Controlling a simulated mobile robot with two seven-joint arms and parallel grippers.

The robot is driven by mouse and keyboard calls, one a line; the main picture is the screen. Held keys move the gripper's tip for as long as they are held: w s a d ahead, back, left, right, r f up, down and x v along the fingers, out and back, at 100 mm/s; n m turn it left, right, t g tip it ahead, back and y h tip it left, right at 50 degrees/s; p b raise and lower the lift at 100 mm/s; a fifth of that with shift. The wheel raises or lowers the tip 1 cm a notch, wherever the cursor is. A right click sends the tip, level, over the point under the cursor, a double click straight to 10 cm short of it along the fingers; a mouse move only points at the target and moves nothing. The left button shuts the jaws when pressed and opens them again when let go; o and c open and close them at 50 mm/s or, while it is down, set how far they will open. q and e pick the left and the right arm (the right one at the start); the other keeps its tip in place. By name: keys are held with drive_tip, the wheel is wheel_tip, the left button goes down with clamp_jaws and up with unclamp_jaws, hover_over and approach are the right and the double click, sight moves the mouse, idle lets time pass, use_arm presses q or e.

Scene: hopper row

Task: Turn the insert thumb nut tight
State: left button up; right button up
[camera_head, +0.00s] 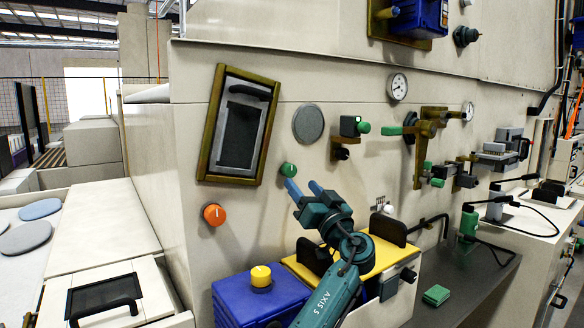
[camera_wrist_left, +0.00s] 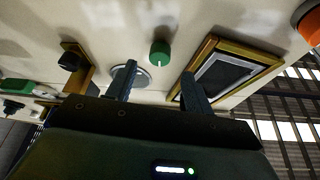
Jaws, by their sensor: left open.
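In the left wrist view the knob (camera_wrist_left: 160,52) has a pale mark and appears beyond and between my fingertips. My left gripper (camera_head: 303,187) is open and empty, its blue fingers pointing up towards the wall just right of and below the knob. The wrist view shows both fingers (camera_wrist_left: 158,78) spread, with no visible contact with the knob. My right gripper is not in view.
An orange knob (camera_head: 214,214) is at lower left of the green one. The framed panel (camera_head: 239,126), a grey disc (camera_head: 308,124) and a green-ended fitting (camera_head: 352,127) surround it. Below stand a blue box (camera_head: 250,299) with a yellow cap and a yellow-topped unit (camera_head: 388,256).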

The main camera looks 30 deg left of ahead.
sight(291, 173)
use_arm(q)
drive_tip(key=p+x, duration=0.1)
drive_tip(key=x, duration=0.5)
drive_tip(key=shift+a+p, duration=0.1)
drive_tip(key=shift+p, duration=0.25)
drive_tip(key=shift+c, duration=0.2)
drive_tip(key=c, duration=0.9)
drive_tip(key=shift+c, duration=0.2)
